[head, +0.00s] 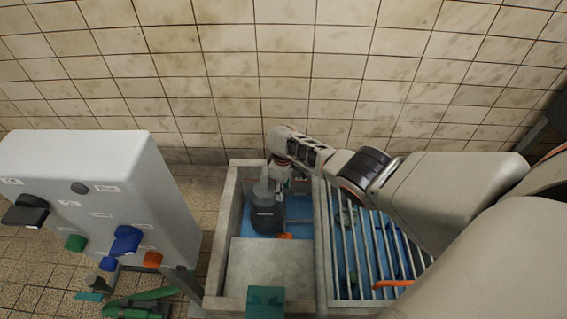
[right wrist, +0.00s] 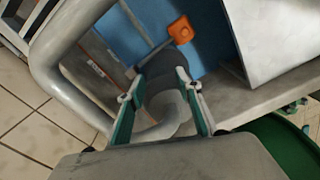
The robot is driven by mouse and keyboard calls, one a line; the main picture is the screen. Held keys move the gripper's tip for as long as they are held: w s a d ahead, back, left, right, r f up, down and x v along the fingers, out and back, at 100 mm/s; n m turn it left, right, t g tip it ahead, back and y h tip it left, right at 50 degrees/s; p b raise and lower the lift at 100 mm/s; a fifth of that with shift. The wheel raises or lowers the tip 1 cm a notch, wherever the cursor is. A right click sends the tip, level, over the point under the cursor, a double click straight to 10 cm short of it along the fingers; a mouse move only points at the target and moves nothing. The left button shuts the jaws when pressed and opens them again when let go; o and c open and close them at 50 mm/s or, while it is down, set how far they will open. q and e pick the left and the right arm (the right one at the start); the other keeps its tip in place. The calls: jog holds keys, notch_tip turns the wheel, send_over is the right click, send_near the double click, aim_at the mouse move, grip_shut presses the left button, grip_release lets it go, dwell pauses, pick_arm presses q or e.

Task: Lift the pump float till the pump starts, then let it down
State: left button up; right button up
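The dark pump (head: 265,217) stands in the open part of a concrete pit, on a blue floor. A small orange float (head: 285,236) is low at the pump's right side. My right gripper (head: 287,184) is above the pump, partly hidden by its own wrist. In the right wrist view, its two green-padded fingers (right wrist: 158,85) are apart, with a grey pipe and dark pump part showing between or behind them. Whether they touch is unclear. The orange float (right wrist: 181,30) is beyond the fingertips, outside the grip, joined to a grey arm. My left gripper is not in view.
A grey slab (head: 268,268) covers the near part of the pit, with a teal block (head: 265,301) at its near edge. A barred grate (head: 345,275) lies to the right. A white cabinet (head: 90,180) with coloured handles stands left. A tiled wall is behind.

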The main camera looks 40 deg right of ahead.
jog(key=shift+r, duration=0.1)
notch_tip(320, 180, up, 12)
dwell(0.6)
dwell(0.4)
